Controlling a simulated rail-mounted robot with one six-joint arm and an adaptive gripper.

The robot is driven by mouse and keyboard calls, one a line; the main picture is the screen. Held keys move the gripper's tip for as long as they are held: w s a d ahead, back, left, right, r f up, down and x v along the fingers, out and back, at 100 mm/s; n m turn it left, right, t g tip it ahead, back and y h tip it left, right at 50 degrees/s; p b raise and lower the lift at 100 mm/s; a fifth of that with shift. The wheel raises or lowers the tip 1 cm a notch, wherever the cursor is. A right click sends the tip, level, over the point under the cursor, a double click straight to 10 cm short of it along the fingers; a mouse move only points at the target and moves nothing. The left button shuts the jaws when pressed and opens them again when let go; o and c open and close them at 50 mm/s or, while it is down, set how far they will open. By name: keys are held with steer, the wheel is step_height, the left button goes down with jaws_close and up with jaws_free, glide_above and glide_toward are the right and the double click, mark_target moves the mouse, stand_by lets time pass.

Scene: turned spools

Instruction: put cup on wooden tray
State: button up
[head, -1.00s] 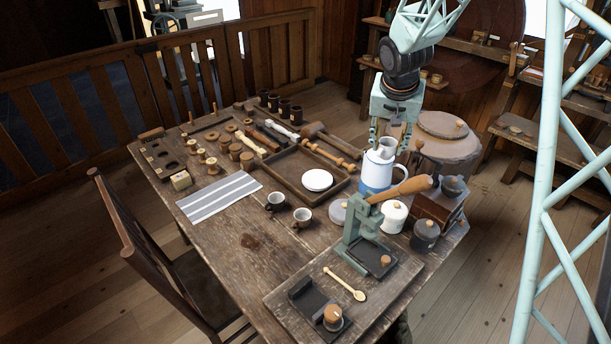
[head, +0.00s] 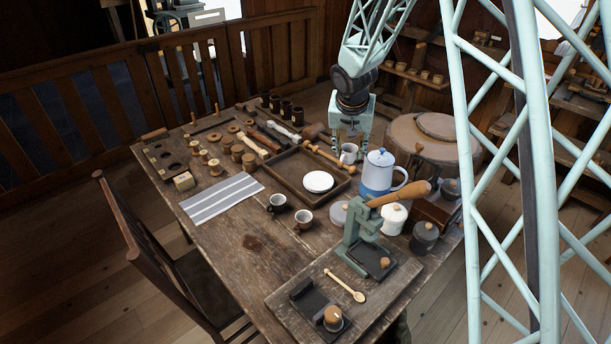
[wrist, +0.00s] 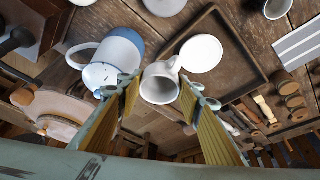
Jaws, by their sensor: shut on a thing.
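My gripper (head: 350,143) is shut on a white cup (head: 348,155) at the right end of the wooden tray. In the wrist view the cup (wrist: 158,88) sits between the yellow-padded fingers (wrist: 160,97), its handle towards the tray. The wooden tray (head: 284,170) is a shallow brown rectangle; a round white plate (head: 318,181) lies in it. The tray (wrist: 232,72) and plate (wrist: 201,54) also show in the wrist view. The cup appears to be above the table beside the tray; its exact height is unclear.
A blue and white pot (head: 379,173) stands just right of the cup. Two more cups (head: 277,203) (head: 303,219) stand in front of the tray. A turned wooden rod (head: 324,156) lies along the tray's back edge. A green press (head: 363,238) stands nearer the front.

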steer(key=w+a+f+n+p, duration=0.1)
steer(key=w+a+f, duration=0.1)
steer(key=a+f, duration=0.4)
steer(key=w+a+f+n+y+p, duration=0.1)
steer(key=a+f, duration=0.4)
steer(key=a, duration=0.9)
steer(key=shift+w+f+p, duration=0.35)
steer(key=shift+f+p, duration=0.05)
steer(key=shift+p, duration=0.2)
steer(key=shift+w, duration=0.1)
steer(key=p, duration=0.3)
glide_toward(297, 161)
steer(key=shift+w+f, duration=0.1)
steer(key=shift+w, duration=0.8)
steer(key=shift+f, duration=1.8)
steer(key=shift+f+b, duration=0.15)
steer(key=shift+b, duration=0.15)
